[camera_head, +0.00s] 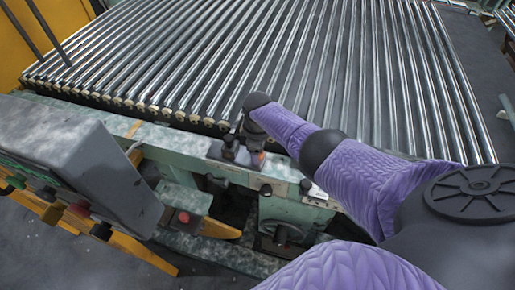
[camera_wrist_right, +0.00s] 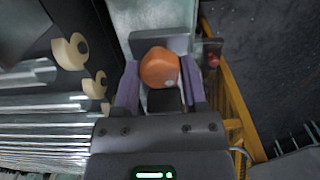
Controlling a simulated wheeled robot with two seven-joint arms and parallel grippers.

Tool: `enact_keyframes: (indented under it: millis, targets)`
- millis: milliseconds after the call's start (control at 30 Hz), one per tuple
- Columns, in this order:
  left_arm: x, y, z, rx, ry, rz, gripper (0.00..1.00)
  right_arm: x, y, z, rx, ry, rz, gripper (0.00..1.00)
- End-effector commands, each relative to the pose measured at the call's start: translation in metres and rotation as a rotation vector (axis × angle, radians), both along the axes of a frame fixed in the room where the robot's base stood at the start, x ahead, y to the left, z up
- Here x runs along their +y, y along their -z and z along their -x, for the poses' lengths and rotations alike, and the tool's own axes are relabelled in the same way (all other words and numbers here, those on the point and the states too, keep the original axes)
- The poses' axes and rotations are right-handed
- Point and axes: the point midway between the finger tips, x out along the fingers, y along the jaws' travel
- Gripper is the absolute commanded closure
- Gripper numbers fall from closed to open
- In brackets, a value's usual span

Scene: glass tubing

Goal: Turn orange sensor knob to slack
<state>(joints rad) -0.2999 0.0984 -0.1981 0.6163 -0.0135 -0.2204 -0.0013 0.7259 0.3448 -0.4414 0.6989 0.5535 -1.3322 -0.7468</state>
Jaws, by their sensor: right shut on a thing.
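The orange sensor knob (camera_wrist_right: 160,68) sits between the two purple-sided fingers of my right gripper (camera_wrist_right: 161,78) in the right wrist view. The fingers are shut on it, one on each side. A pale spot shows on the knob's lower right. In the head view, only a small orange bit of the knob (camera_head: 258,158) shows, and the rest is hidden by my right gripper (camera_head: 240,147). The knob is on top of the pale green machine frame (camera_head: 300,208), just in front of the rollers. My left gripper is in neither view.
A bed of long metal rollers (camera_head: 300,60) fills the back. A grey control box (camera_head: 85,165) with buttons stands at the left. A red button (camera_head: 184,217) is on the frame's front. A yellow rail (camera_wrist_right: 238,110) runs beside the frame in the wrist view.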

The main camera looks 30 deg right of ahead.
Motion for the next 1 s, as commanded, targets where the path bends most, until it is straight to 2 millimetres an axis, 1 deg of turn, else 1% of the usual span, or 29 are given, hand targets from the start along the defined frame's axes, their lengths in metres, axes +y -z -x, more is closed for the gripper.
enact_keyframes:
  millis: [400, 633, 667, 700, 767, 800, 833, 1000]
  targets:
    - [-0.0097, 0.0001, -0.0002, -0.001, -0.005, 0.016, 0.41, -0.0006, -0.0025, -0.0023, -0.008, -0.049, 0.002, 1.0]
    - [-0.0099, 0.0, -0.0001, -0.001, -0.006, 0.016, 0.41, -0.0007, -0.0027, -0.0025, -0.008, -0.048, 0.002, 1.0]
    - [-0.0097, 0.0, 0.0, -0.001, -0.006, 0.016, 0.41, -0.0007, -0.0027, -0.0025, -0.008, -0.048, 0.002, 0.43]
    - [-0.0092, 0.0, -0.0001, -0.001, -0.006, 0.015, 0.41, -0.0006, -0.0027, -0.0025, -0.008, -0.048, 0.002, 0.34]
    - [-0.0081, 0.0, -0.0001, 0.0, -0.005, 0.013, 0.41, -0.0005, -0.0023, -0.0021, -0.007, -0.048, 0.002, 0.22]
    - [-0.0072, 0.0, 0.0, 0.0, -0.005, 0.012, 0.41, -0.0004, -0.0021, -0.0019, -0.006, -0.048, 0.001, 0.13]
    - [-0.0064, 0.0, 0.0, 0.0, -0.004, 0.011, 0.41, -0.0004, -0.0019, -0.0018, -0.006, -0.048, 0.001, 0.1]
    - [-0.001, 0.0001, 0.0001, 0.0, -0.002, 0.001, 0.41, -0.0003, -0.0012, -0.0011, -0.004, -0.047, 0.001, 0.1]
